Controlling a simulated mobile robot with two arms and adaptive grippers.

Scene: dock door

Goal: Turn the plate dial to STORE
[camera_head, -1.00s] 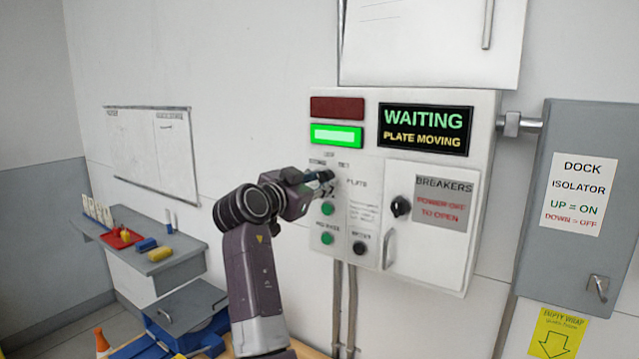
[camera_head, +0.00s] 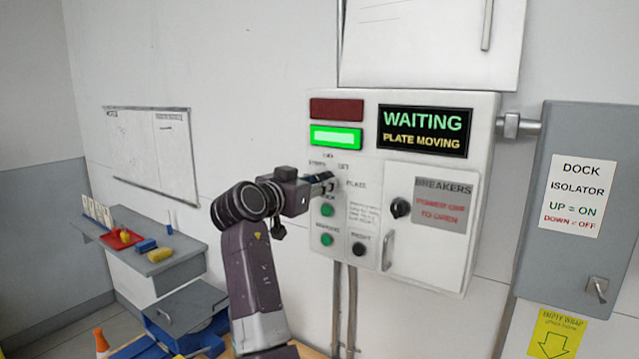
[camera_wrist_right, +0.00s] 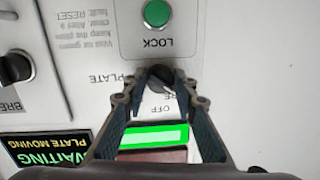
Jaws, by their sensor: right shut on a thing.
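The plate dial is a dark round knob (camera_wrist_right: 160,74) on the grey-white control box (camera_head: 480,240), beside the word PLATE. My right gripper (camera_head: 328,180) reaches it from the left and is shut on it. In the right wrist view, which is upside down, the two fingertips (camera_wrist_right: 160,80) are on either side of the knob. The fingers hide part of the dial and its labels, and I cannot read where its pointer stands. The display (camera_head: 425,130) reads WAITING, PLATE MOVING. My left gripper is not in view.
Below the dial are green buttons (camera_head: 327,210), one marked LOCK in the wrist view. A breaker door (camera_head: 440,250) with a black knob (camera_head: 400,208) is to the right. A green lamp (camera_head: 336,137) is lit; the red one (camera_head: 336,109) above is dark. A grey isolator box (camera_head: 570,270) stands far right.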

